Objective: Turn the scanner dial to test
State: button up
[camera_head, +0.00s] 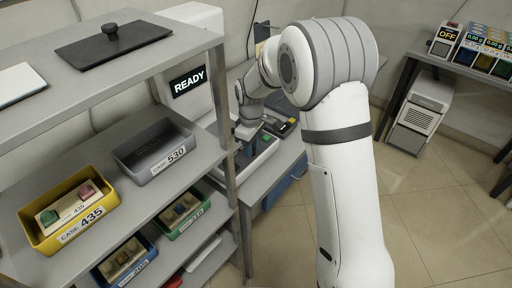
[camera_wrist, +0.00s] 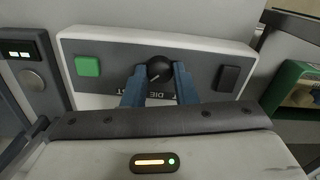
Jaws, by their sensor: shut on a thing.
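The scanner dial (camera_wrist: 160,67) is a round black knob with a light pointer mark, on the dark face of a white panel in the wrist view. My gripper (camera_wrist: 160,78) has its two blue fingers on either side of the dial, shut on it. Lettering below the dial is partly hidden by the fingers, so the setting cannot be read. A green button (camera_wrist: 87,66) is left of the dial and a dark switch (camera_wrist: 229,78) is right of it. In the head view the scanner's screen (camera_head: 188,81) reads READY; the dial is hidden there.
A grey rack (camera_head: 218,120) stands close on the left, its post beside my wrist. It holds a yellow CASE 435 bin (camera_head: 35,232), a grey CASE 530 bin (camera_head: 128,158) and a green bin (camera_head: 203,222). Open floor (camera_head: 440,215) lies to the right.

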jog(key=shift+s+f+m, duration=0.15)
jog(key=shift+m, duration=0.85)
jog(key=o, duration=1)
jog(key=shift+r, duration=0.2)
jog(key=shift+r, duration=3.85)
